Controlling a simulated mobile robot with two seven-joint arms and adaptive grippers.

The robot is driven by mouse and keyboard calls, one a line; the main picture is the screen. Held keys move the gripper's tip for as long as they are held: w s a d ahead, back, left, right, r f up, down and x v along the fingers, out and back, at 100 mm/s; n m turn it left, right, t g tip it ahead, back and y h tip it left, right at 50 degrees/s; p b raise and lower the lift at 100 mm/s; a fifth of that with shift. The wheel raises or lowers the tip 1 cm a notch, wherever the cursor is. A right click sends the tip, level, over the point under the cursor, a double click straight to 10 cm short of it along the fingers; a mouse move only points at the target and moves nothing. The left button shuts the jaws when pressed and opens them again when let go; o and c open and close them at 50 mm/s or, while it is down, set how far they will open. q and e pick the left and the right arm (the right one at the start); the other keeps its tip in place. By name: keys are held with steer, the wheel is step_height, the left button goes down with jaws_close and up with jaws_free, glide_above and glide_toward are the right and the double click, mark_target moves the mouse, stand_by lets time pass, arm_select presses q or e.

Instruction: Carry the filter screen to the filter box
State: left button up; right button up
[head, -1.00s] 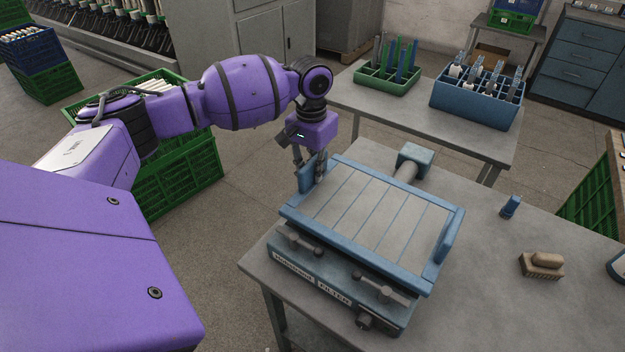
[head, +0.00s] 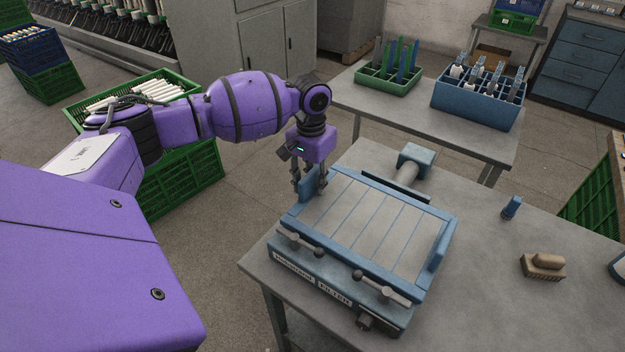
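The filter screen (head: 375,222), a grey mesh panel in a blue frame with an upright blue handle at each end, lies over the blue filter box (head: 345,287) on the grey table. It looks level and low, between the box's front clamps; whether it is fully seated is hard to tell. My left gripper (head: 309,189) points down at the screen's left handle (head: 307,184), with a finger on either side of it. Whether the fingers press on the handle is not clear. My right gripper is not in view.
Clamp levers (head: 380,288) stand along the box's front. A brush (head: 543,265) and a small blue object (head: 511,207) lie to the right. A second table (head: 420,118) behind carries a green rack (head: 388,83) and a blue crate (head: 478,104). The table's right part is mostly clear.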

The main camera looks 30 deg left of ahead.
arm_select(q)
step_height(320, 180, up, 11)
steer(key=shift+a+r+p, duration=0.15)
steer(key=shift+r+p, duration=0.05)
steer(key=shift+p, duration=0.1)
steer(key=shift+r, duration=0.4)
stand_by(0.4)
